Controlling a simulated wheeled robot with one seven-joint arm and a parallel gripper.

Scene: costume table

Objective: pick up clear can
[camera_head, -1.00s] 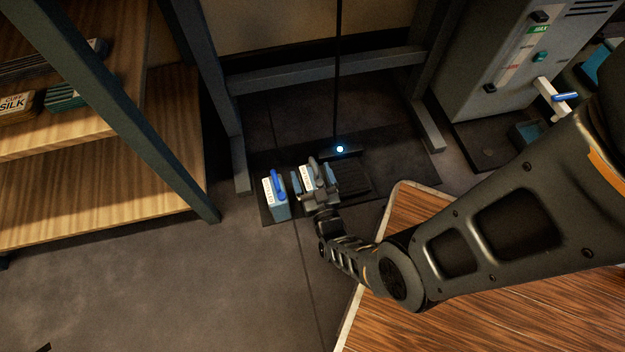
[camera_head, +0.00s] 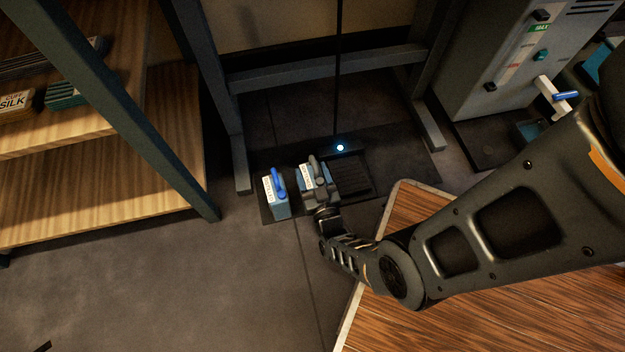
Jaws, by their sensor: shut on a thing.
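Two small blue-grey cans with white labels stand on a dark mat on the floor under a metal stand. The left can (camera_head: 281,207) has a bright blue handle, and its label is too small to read for certain. The other can (camera_head: 306,174), with a grey top, is just to its right. My gripper (camera_head: 317,176) reaches down over this right can and is shut on it, covering much of it. I cannot tell whether the can is off the mat. The label on the held can is too small to read.
A wooden shelf unit (camera_head: 100,205) stands at left, a wooden tabletop (camera_head: 500,310) at lower right, and a grey machine (camera_head: 490,60) at upper right. Open floor (camera_head: 200,290) lies at lower left.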

